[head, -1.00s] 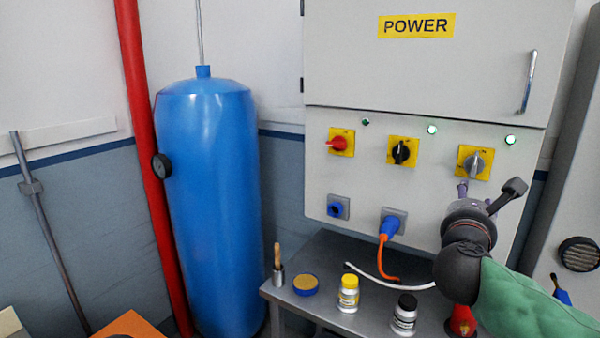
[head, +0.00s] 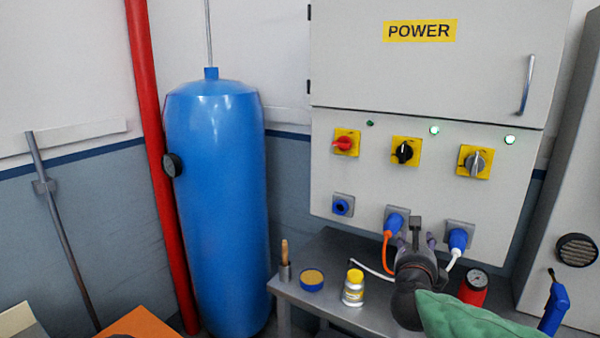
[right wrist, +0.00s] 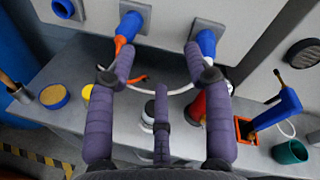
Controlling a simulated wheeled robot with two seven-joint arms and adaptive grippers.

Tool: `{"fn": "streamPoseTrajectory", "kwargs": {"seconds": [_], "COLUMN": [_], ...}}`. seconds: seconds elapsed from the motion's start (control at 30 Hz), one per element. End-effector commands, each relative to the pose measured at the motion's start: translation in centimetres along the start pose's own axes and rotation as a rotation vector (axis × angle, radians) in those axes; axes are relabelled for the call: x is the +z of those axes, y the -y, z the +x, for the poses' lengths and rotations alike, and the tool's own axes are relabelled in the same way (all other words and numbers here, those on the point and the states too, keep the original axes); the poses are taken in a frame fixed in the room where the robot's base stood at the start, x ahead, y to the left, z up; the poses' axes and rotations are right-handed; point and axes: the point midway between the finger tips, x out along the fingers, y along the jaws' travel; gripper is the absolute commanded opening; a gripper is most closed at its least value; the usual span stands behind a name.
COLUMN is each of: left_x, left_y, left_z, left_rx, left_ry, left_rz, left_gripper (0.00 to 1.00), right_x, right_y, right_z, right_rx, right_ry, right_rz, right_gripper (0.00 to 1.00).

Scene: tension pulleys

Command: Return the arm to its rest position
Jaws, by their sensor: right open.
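My right gripper (head: 416,238) is open and empty in the head view, in front of the lower part of the power cabinet (head: 335,170) and above the steel bench (head: 318,318). In the right wrist view its purple padded fingers (right wrist: 160,85) are spread, with the bench behind and below them. The green-sleeved right arm (head: 475,318) comes in from the lower right. My left gripper is not in view.
Orange-cabled (head: 396,222) and white-cabled (head: 459,238) blue plugs sit in the cabinet. A yellow-capped bottle (head: 353,287), tin (head: 312,280), brush holder (head: 285,270) and red gauge (head: 474,286) stand on the bench. A blue tank (head: 215,200) is left.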

Motion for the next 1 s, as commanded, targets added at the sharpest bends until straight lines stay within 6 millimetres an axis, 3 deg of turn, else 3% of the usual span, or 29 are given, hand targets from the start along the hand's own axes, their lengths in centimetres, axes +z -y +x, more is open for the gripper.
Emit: {"fn": "streamPoseTrajectory", "kwargs": {"seconds": [0.1, 0.23, 0.47, 0.6, 0.77, 1.0], "left_x": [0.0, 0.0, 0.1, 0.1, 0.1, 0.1], "left_y": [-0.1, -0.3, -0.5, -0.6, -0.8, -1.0], "left_z": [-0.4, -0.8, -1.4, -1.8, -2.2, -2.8], "left_rx": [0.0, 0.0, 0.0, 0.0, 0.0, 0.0], "left_ry": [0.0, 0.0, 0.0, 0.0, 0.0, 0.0], "left_rz": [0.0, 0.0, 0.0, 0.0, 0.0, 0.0], "left_gripper": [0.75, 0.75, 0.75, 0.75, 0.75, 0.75], "right_x": [-3.5, -8.3, -18.0, -24.2, -31.0, -39.1], "right_y": [-6.3, -13.3, -24.6, -30.5, -36.0, -41.2], "right_z": [1.7, 2.4, 0.2, -3.3, -9.1, -20.5], "right_rx": [0.111, 0.26, 0.563, 0.765, 1.005, 1.334], "right_ry": [-0.016, -0.004, 0.085, 0.191, 0.37, 0.756], "right_rz": [-0.263, -0.569, -1.037, -1.276, -1.497, -1.695], "right_gripper": [0.52, 0.52, 0.52, 0.52, 0.52, 0.52]}}
